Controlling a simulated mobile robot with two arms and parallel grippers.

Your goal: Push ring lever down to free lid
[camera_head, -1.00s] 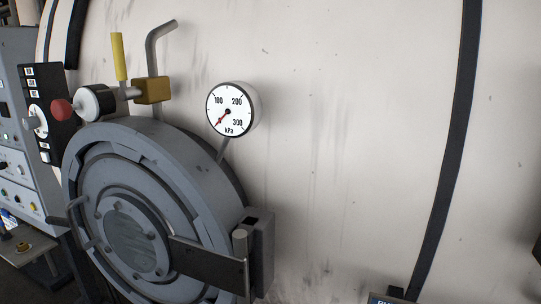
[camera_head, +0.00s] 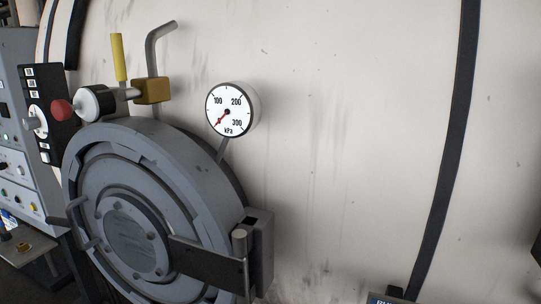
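The round grey lid (camera_head: 122,236) is seated inside a thick grey ring (camera_head: 175,163) on the pale vessel wall. A dark hinge plate (camera_head: 207,262) runs from the lid to a hinge block (camera_head: 262,250) at the right. Grey bar-like handles (camera_head: 75,204) stick out at the ring's left side; I cannot tell for sure which one is the ring lever. The lid looks closed. Neither of my grippers is in view, and nothing touches the ring or lid. The ring's bottom is cut off by the frame edge.
A pressure gauge (camera_head: 232,109) above the ring has its red needle at the low end. A control panel (camera_head: 20,140) stands at the left.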

